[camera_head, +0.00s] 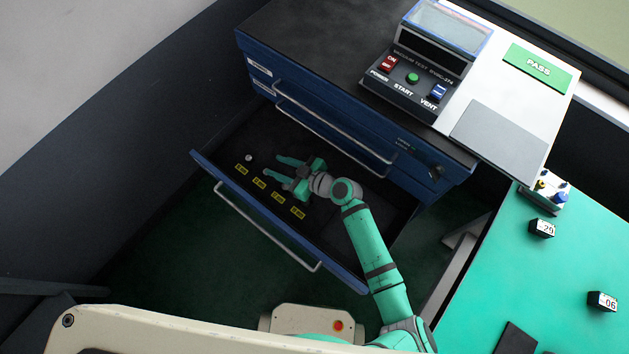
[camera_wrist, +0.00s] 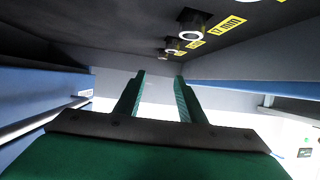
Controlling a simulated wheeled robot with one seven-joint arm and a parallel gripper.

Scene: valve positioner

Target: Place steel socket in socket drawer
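The socket drawer (camera_head: 335,262) is pulled open below the blue cabinet. A small light steel socket (camera_head: 248,157) stands at its far left end, near a row of yellow size labels (camera_head: 259,183). My gripper (camera_head: 277,169) is inside the drawer, fingers pointing left toward that socket, a short gap away. In the wrist view my gripper (camera_wrist: 158,82) has its two green fingers apart with nothing between them. That view also shows dark sockets with bright ring ends (camera_wrist: 190,35) beside yellow labels, one reading 17 mm. I cannot tell which of these is the light one.
The drawer's front wall and handle (camera_head: 262,228) lie on one side of my gripper, the cabinet (camera_head: 330,115) on the other. A vacuum test unit (camera_head: 420,75) sits on top. A green table (camera_head: 560,270) with small numbered blocks (camera_head: 542,228) is at the right.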

